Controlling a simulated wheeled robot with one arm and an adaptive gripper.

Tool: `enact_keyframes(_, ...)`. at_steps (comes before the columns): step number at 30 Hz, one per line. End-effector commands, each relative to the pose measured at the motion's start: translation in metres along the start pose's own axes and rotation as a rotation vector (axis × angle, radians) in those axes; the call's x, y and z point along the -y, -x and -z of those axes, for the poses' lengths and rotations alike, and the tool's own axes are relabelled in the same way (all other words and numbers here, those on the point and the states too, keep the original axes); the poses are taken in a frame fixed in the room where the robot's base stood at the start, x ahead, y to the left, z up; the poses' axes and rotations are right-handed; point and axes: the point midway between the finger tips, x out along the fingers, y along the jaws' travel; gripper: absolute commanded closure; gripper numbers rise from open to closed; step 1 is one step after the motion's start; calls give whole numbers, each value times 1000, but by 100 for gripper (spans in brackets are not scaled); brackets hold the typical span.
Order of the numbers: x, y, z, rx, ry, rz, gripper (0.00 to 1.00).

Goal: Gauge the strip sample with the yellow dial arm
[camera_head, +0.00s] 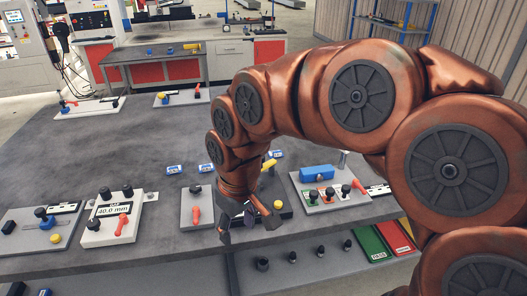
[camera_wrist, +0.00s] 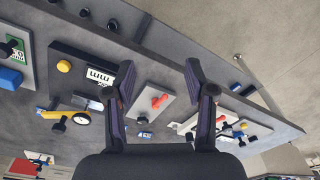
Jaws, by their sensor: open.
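The yellow dial arm (camera_wrist: 80,118) with its round white dial shows left of my gripper in the wrist view, beside a black base (camera_wrist: 82,73) marked "mm" with a yellow knob. In the head view only a yellow part (camera_head: 269,165) shows past my arm, and a yellow knob (camera_head: 278,204) beside my fingers. My gripper (camera_head: 248,222) is open over the near side of the grey table; its spread fingers (camera_wrist: 158,70) hold nothing in the wrist view. I cannot make out the strip sample for certain.
A grey plate with a red lever (camera_head: 196,215) lies left of my gripper. A gauge box reading "40.0 mm" (camera_head: 112,212) stands farther left. A blue block fixture (camera_head: 317,172) is on the right. Small blue-white tags (camera_head: 174,169) lie behind. The table's middle left is clear.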

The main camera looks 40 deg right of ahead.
Motion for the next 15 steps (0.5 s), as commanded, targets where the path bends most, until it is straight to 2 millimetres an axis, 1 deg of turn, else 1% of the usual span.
enact_keyframes(1,-13,10,25,-37,4,8,45)
enact_keyframes(2,-22,13,38,-58,6,10,45)
enact_keyframes(3,-35,18,56,-90,6,11,45)
enact_keyframes(5,-56,24,80,-132,1,11,45)
enact_keyframes(6,-73,27,95,-162,-8,10,45)
enact_keyframes(8,-99,31,116,-203,-24,4,45)
enact_keyframes(9,-118,32,127,-228,-40,-2,45)
enact_keyframes(11,-146,33,141,-258,-62,-11,45)
enact_keyframes(12,-164,33,147,-274,-79,-18,45)
enact_keyframes(15,-202,30,158,-303,-116,-37,45)
